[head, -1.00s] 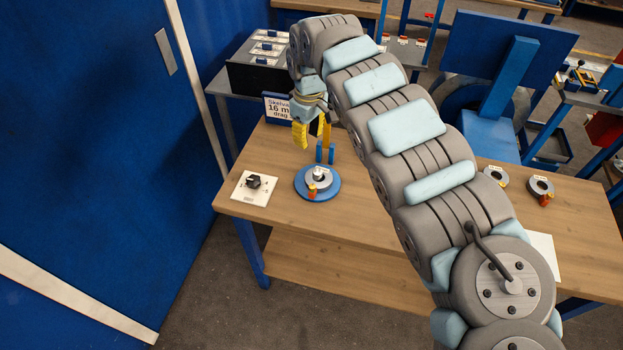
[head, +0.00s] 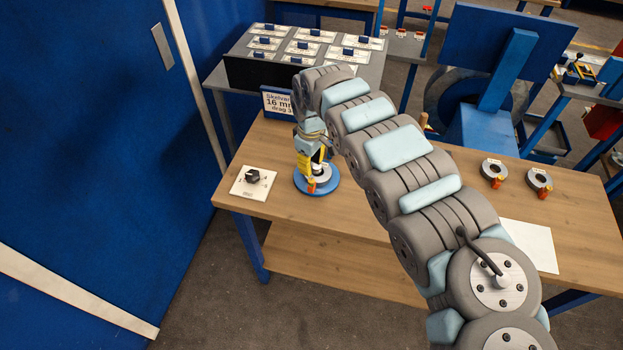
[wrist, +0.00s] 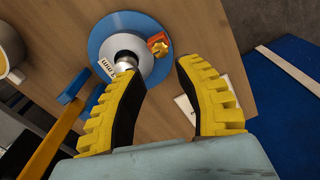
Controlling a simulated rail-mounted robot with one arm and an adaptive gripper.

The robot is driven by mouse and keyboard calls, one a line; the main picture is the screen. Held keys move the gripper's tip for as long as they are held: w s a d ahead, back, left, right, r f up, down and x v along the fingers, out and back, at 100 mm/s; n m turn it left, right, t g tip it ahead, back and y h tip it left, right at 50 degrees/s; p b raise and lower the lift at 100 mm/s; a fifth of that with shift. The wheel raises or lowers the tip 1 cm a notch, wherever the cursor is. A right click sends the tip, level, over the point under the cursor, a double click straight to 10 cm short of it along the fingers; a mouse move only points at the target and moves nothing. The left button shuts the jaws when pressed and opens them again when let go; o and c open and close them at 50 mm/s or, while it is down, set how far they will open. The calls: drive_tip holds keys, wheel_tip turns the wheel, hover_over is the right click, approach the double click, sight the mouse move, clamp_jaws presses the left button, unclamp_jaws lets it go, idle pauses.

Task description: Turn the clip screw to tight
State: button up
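A blue round base (head: 328,188) stands on the bench with a grey ring clip (head: 323,170) on it. A small orange-red block (head: 311,187) sits at the ring's front edge; I take it for the screw part. In the wrist view the base (wrist: 103,35), ring (wrist: 148,62) and orange-red block (wrist: 158,42) show beyond my fingertips. A shiny silver piece (wrist: 125,62) lies by the left fingertip. My gripper (wrist: 158,70) has its yellow fingers apart, with nothing held between them. It is low over the ring (head: 314,172) in the head view. Whether a finger touches is unclear.
A white plate with a black dial (head: 252,178) lies left of the base. Two more ring clips (head: 494,172) (head: 539,180) lie on the right. A sign (head: 277,103) stands behind. A blue and yellow bar (wrist: 70,110) is close left in the wrist view.

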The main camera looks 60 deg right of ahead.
sight(312, 180)
drive_tip(key=shift+f+b, duration=0.35)
drive_tip(key=shift+f, duration=3.15)
clamp_jaws()
